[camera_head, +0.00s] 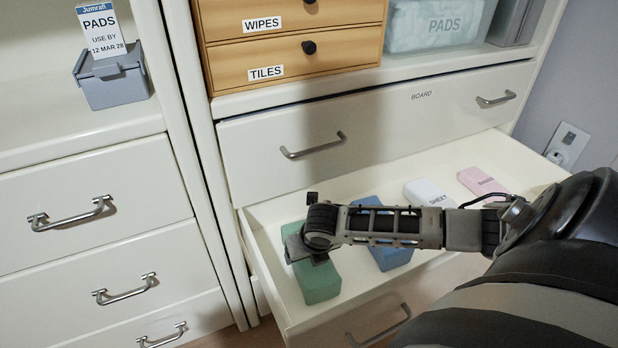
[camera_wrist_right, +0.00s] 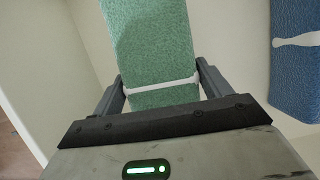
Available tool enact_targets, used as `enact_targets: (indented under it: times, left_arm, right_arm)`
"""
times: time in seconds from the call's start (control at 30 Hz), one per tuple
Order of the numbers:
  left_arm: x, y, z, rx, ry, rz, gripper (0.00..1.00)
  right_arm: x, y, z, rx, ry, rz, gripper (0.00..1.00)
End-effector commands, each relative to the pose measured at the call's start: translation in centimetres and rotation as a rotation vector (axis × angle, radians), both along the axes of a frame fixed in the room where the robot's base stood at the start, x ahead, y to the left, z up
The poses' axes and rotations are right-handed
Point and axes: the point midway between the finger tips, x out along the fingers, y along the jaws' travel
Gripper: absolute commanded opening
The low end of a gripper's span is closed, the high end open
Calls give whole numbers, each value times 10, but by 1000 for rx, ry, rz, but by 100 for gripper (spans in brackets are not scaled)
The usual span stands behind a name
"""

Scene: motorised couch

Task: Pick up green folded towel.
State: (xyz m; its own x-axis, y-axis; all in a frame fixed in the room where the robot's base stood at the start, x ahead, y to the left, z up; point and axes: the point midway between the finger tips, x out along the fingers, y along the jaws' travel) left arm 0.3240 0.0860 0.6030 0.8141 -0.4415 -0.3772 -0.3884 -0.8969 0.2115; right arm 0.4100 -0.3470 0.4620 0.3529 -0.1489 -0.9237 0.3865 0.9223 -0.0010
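The green folded towel (camera_head: 318,280) lies at the left end of the open drawer, partly hidden under my right gripper (camera_head: 302,246). In the right wrist view the green towel (camera_wrist_right: 150,40) has a pale band around it. My right gripper's fingers (camera_wrist_right: 160,85) stand on either side of the towel near this band, very close to its edges. I cannot tell whether they press on it. My left gripper is not in view.
The open drawer (camera_head: 262,262) also holds a blue folded towel (camera_head: 390,256), a white pack labelled SHEET (camera_head: 424,190) and a pink pack (camera_head: 480,181). A shut drawer labelled BOARD (camera_head: 400,118) is above. My right arm crosses over the drawer from the right.

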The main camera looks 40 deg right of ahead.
Motion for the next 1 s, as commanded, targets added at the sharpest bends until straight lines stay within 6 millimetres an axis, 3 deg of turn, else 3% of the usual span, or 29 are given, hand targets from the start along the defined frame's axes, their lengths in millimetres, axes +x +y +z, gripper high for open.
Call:
enact_targets:
  times: [0.37, 0.53, 0.77, 1.0]
  left_arm:
    - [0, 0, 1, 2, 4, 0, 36]
    - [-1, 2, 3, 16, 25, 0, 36]
    - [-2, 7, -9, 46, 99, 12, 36]
    - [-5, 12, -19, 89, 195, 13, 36]
  right_arm:
    - [0, 0, 3, 0, -1, 0, 51]
    - [1, -1, 17, 0, -2, -1, 51]
    - [-35, 14, 16, 0, 4, 3, 51]
    - [-36, 15, 69, -1, -5, 1, 51]
